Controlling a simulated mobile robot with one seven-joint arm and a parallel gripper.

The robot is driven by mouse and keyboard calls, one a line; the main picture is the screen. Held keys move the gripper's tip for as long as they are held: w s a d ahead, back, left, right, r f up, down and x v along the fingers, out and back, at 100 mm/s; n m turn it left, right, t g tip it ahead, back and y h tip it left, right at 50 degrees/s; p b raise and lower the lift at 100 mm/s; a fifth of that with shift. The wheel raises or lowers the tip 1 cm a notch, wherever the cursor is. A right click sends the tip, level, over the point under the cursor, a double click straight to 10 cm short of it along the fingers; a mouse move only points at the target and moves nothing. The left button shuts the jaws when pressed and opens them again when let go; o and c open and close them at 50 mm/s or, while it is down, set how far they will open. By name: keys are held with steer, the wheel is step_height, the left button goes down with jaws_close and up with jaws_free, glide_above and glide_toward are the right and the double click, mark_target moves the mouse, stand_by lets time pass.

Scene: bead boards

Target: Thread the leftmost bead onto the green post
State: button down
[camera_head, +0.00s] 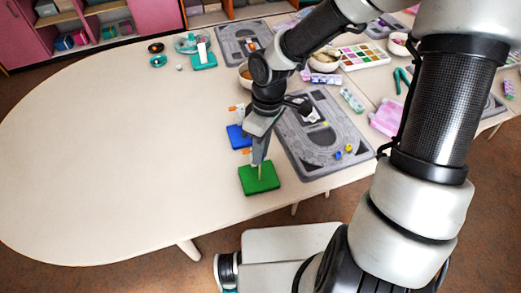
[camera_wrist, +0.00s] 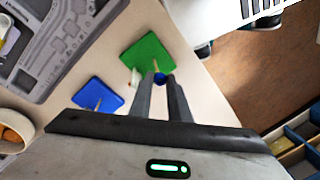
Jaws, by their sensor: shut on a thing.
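My gripper (camera_wrist: 161,80) is shut on a small blue bead (camera_wrist: 160,77) in the wrist view. The green board (camera_wrist: 143,50) lies just beyond it, with a thin pale post (camera_wrist: 155,65) whose visible end is close to the bead. I cannot tell whether the bead is around the post or only above it. In the head view my gripper (camera_head: 260,160) points down over the green board (camera_head: 252,185), and the fingers hide the bead. The blue board (camera_head: 235,132) with its own post (camera_wrist: 98,104) lies behind the green one.
A small whitish item (camera_wrist: 135,77) lies beside the green board. The table's left side (camera_head: 110,150) is clear.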

steer(key=shift+f+b, duration=0.55)
steer(key=shift+f, duration=0.3)
stand_by(0.6)
steer(key=shift+f+b, duration=0.6)
steer(key=shift+f, duration=0.25)
steer(key=c, duration=1.6)
jaws_free()
steer(key=r+p, duration=0.1)
steer(key=r, duration=0.4)
steer(key=w+d+r+p, duration=0.1)
steer(key=r+p, duration=0.1)
steer(key=r, duration=0.4)
steer(key=r+p, duration=0.2)
steer(key=r, duration=0.4)
steer(key=shift+w+d+r, duration=0.15)
steer(key=shift+w+d, duration=0.2)
